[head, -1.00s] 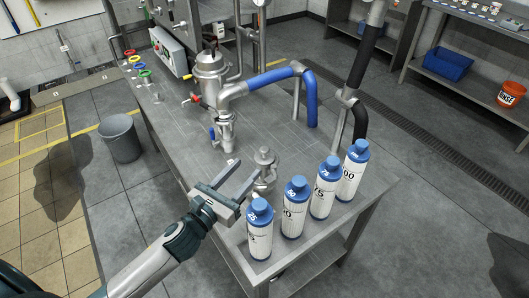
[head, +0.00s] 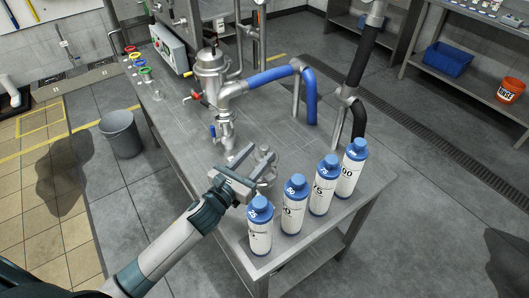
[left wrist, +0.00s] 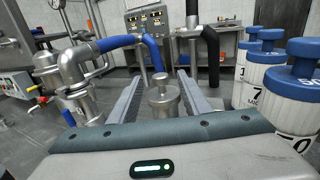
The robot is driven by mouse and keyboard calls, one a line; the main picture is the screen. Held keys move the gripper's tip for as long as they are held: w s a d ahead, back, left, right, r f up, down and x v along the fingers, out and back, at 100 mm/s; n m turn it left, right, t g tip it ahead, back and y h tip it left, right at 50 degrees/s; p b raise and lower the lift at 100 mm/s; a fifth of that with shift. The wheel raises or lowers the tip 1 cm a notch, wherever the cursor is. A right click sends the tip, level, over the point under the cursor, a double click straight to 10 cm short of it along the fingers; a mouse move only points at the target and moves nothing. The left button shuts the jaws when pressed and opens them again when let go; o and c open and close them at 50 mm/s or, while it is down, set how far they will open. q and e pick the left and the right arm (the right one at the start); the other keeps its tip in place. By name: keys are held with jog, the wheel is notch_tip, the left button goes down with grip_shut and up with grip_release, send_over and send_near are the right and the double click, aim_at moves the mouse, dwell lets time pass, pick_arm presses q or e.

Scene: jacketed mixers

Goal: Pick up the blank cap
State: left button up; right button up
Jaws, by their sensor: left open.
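The blank cap, as I take it, is a round metal piece with a knob on top (head: 268,181). It stands on the steel table near the front edge, partly hidden by my left gripper (head: 256,158). In the left wrist view the cap (left wrist: 163,99) shows upright between the two spread fingers of the left gripper (left wrist: 159,76). The gripper is open, with a gap on both sides of the cap. Whether the fingertips reach past it is hard to tell. My right gripper is not in view.
Several white bottles with blue caps stand in a row to the right, the nearest (head: 260,232) close to my gripper. A metal mixer vessel (head: 210,75) with a blue-sleeved pipe (head: 270,76) stands behind the cap. A grey bin (head: 120,135) is on the floor at left.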

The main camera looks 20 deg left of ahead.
aim_at(262, 150)
pick_arm(q)
jog(key=p+x, duration=0.1)
jog(key=x, duration=0.3)
jog(key=shift+d, duration=0.1)
dwell(0.3)
grip_shut()
jog(key=shift+r+b, duration=0.8)
jog(key=shift+r, duration=4.25)
